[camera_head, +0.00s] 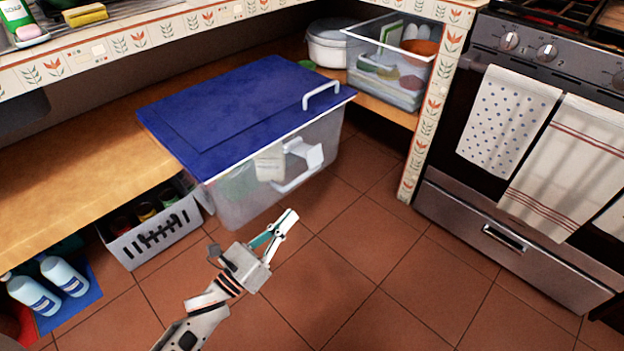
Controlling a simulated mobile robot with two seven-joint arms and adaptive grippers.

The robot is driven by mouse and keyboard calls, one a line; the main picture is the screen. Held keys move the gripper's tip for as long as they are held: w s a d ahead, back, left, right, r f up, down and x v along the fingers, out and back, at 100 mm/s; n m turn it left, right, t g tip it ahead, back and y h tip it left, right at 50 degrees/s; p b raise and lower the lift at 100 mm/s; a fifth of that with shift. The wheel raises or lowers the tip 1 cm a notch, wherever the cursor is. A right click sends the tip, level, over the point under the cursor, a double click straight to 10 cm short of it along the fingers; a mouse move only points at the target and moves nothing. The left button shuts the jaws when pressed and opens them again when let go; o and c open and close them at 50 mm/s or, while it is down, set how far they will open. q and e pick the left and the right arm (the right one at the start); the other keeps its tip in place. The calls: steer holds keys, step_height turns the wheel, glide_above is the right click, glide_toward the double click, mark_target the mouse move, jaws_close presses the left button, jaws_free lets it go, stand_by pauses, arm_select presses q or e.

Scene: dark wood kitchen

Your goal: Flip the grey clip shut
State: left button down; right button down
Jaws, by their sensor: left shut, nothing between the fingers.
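A clear plastic box (240,205) with a blue lid (225,105) sits on the low wooden shelf and sticks out over its edge. A pale grey clip (312,156) shows at the box's front side, below the lid edge, angled outward. A whitish loop (322,95) stands at the lid's right edge. My left gripper (286,222) is shut and empty, in front of and below the clip, apart from the box. My right gripper is not in view.
A grey basket (152,238) and bottles (64,275) stand below the shelf at left. Another clear bin (400,98) and a white pot (330,45) are behind right. An oven (500,215) with towels stands at right. The tiled floor (400,280) in front is clear.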

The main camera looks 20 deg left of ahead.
mark_target(305, 153)
arm_select(q)
steer(key=w+d+r, duration=0.1)
steer(key=w+r, duration=0.5)
steer(key=w, duration=0.3)
steer(key=shift+w+d+p, duration=0.3)
steer(key=shift+d, duration=0.1)
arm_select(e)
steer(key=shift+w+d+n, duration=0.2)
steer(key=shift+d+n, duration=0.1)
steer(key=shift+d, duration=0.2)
arm_select(q)
steer(key=shift+r, duration=0.15)
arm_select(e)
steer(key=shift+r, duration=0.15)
arm_select(q)
steer(key=shift+d+r+n+p, duration=0.1)
steer(key=shift+r+n+p, duration=0.25)
steer(key=shift+n, duration=0.25)
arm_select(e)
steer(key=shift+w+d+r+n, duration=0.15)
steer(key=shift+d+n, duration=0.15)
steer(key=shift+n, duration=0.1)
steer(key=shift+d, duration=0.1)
